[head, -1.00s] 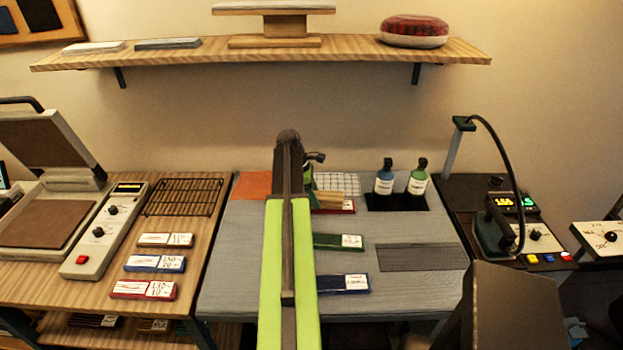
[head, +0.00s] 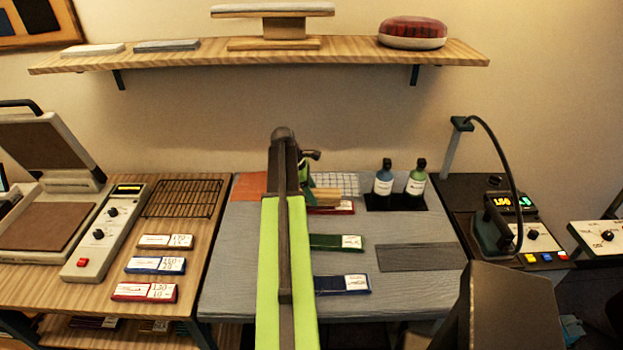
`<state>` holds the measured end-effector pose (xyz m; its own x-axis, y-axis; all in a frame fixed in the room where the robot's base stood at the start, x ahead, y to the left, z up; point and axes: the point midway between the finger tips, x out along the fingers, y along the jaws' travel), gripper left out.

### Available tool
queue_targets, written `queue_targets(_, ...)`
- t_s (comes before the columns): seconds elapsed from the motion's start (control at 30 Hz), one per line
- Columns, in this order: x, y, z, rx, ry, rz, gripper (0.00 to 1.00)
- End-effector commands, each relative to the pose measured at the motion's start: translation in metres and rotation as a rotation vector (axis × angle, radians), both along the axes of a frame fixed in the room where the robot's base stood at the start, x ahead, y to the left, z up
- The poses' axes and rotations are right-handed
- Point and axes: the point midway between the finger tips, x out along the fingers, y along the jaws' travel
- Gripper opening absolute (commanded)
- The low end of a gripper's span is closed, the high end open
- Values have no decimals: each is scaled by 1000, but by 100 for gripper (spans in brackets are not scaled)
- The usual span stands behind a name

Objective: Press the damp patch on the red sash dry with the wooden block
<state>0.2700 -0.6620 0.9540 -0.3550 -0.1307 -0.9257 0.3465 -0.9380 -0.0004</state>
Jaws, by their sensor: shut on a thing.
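The red sash (head: 343,209) lies folded at the back of the grey pressing table, with a white label on its right part. My arm hides its left part. My gripper (head: 309,184) is shut on the wooden block (head: 326,194), partly seen to the right of my arm. The block is at the back edge of the red sash; I cannot tell whether it touches the cloth. The damp patch cannot be made out. A green sash (head: 336,242) and a blue sash (head: 342,284) lie nearer on the same table, each labelled.
A white gridded cloth (head: 337,182) and an orange patch (head: 249,186) lie at the back. An iron (head: 494,226) stands farther right, a heat press (head: 48,200) left. The dark grey rectangle (head: 422,257) is bare.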

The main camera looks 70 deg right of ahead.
Motion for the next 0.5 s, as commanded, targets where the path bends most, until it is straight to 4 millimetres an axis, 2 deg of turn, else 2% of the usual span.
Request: queue_targets(0.5,3,2,12,-2,4,4,0)
